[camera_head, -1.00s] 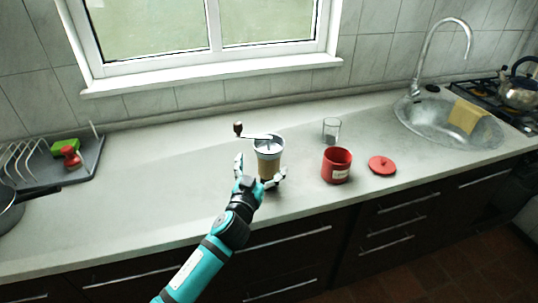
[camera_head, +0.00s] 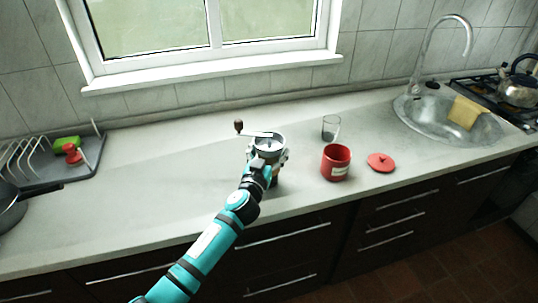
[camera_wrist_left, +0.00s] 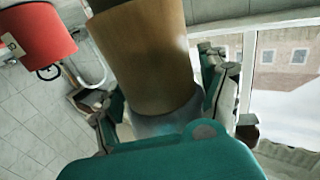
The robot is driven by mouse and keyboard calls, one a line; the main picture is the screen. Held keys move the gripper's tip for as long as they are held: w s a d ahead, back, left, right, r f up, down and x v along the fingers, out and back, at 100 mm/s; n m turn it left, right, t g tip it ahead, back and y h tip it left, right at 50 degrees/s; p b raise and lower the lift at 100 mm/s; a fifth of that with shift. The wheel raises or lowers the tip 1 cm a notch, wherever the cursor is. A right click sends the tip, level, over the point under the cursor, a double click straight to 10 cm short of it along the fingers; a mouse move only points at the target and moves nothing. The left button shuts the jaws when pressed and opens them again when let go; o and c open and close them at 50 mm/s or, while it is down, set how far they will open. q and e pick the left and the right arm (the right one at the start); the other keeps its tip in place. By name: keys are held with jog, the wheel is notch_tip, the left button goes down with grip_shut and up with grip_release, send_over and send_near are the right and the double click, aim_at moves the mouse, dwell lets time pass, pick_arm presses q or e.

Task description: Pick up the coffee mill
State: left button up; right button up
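The coffee mill (camera_head: 268,143) has a metal top, a crank with a dark brown knob at its left, and a wooden body. It is upright over the counter near the front edge. My left gripper (camera_head: 268,160) is at the mill, with fingers on both sides of its body. In the left wrist view the wooden body of the mill (camera_wrist_left: 150,55) lies between the fingers of my left gripper (camera_wrist_left: 165,105), which appear closed against its sides. The gripper hides much of the mill's lower part. My right gripper is not in view.
A red canister (camera_head: 336,163) stands right of the mill, with a glass (camera_head: 331,128) behind it and a red lid (camera_head: 381,162) to its right. A dish rack (camera_head: 55,168) is at the far left. The counter (camera_head: 150,180) between rack and mill is clear.

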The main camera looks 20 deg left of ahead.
pick_arm(q)
jog(key=c, duration=1.1)
jog(key=shift+r, duration=0.1)
jog(key=shift+c, duration=0.5)
jog(key=shift+r, duration=0.1)
